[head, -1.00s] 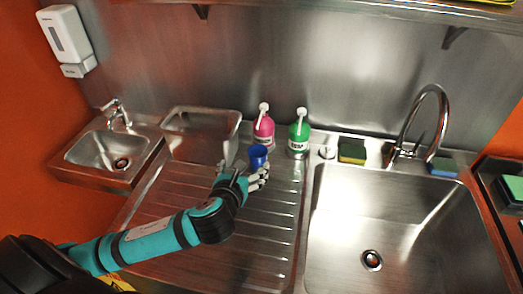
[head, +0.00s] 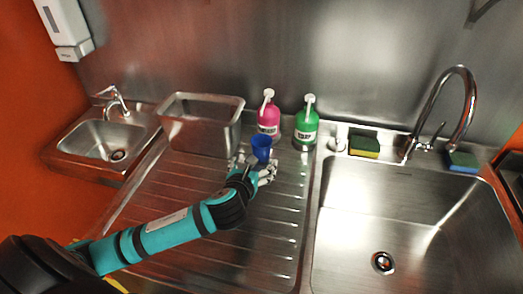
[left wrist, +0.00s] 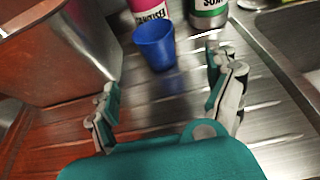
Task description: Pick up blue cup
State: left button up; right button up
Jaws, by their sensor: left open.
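A blue cup (head: 261,148) stands upright on the steel drainboard (head: 190,215), in front of the pink bottle. My left gripper (head: 254,168) is open just in front of the cup, and its hand hides the cup's lower part in the head view. In the left wrist view the cup (left wrist: 154,45) lies ahead of the two spread fingers (left wrist: 170,95), nearer the upper middle. No finger touches it there, and nothing is between the fingers. My right gripper is not in view.
A pink bottle (head: 268,117) and a green bottle (head: 306,128) stand close behind the cup. A steel tub (head: 205,135) stands to the left. A large sink (head: 400,230) lies to the right, with sponges (head: 364,146) behind it.

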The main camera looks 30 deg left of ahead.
aim_at(260, 154)
pick_arm(q)
jog(key=x, duration=0.7)
jog(key=shift+p+x, duration=0.55)
jog(key=shift+x, duration=2.15)
jog(key=c, duration=1.5)
jog(key=shift+r, duration=0.15)
